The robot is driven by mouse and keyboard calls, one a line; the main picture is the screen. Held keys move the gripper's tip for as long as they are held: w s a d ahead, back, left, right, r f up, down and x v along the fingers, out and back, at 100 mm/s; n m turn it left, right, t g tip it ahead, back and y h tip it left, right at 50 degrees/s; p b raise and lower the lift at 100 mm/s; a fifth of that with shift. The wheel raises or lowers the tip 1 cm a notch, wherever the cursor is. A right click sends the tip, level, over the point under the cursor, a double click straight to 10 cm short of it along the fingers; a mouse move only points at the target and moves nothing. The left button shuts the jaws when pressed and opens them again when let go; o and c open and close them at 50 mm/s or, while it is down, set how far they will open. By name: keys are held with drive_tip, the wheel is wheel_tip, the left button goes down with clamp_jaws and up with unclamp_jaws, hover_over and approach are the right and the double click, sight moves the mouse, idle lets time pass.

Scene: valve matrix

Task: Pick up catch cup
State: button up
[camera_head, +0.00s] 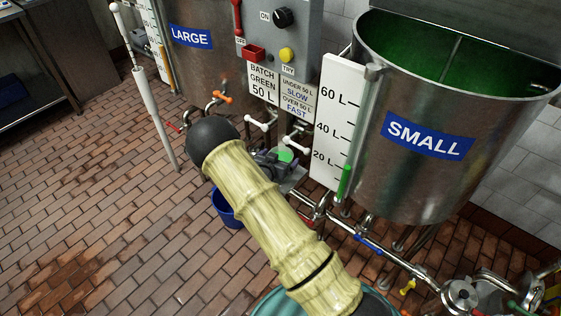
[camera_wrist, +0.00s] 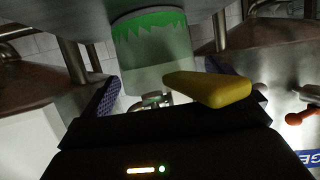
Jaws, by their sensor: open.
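The catch cup (camera_wrist: 150,62) looks like a pale, translucent cup with a jagged green band in the wrist view. In the head view a round green patch (camera_head: 286,156), probably the cup's contents, shows beside my gripper. My gripper (camera_wrist: 166,80) is open, its two blue dotted pads on either side of the cup in the picture. I cannot tell whether they touch it. In the head view my gripper (camera_head: 272,163) is small and partly hidden behind my arm, under the control panel.
A yellow handle-like piece (camera_wrist: 212,90) is close to the wrist camera. The SMALL tank (camera_head: 385,170) stands to the right, the LARGE tank (camera_head: 205,65) behind. White-handled valves (camera_head: 257,123) and pipes are close to my gripper. A blue bucket (camera_head: 226,209) is on the floor.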

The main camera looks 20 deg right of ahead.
drive_tip(key=shift+c, duration=0.4)
drive_tip(key=c, duration=1.1)
drive_tip(key=shift+r, duration=0.15)
drive_tip(key=shift+r, duration=0.25)
wheel_tip(320, 180, up, 3)
drive_tip(key=shift+r, duration=0.15)
drive_tip(key=s+a, duration=0.3)
drive_tip(key=s, duration=0.1)
drive_tip(key=s+a, duration=0.4)
drive_tip(key=s, duration=0.1)
drive_tip(key=s+a, duration=0.4)
drive_tip(key=s, duration=0.1)
drive_tip(key=shift+s+f, duration=0.2)
drive_tip(key=shift+f, duration=0.05)
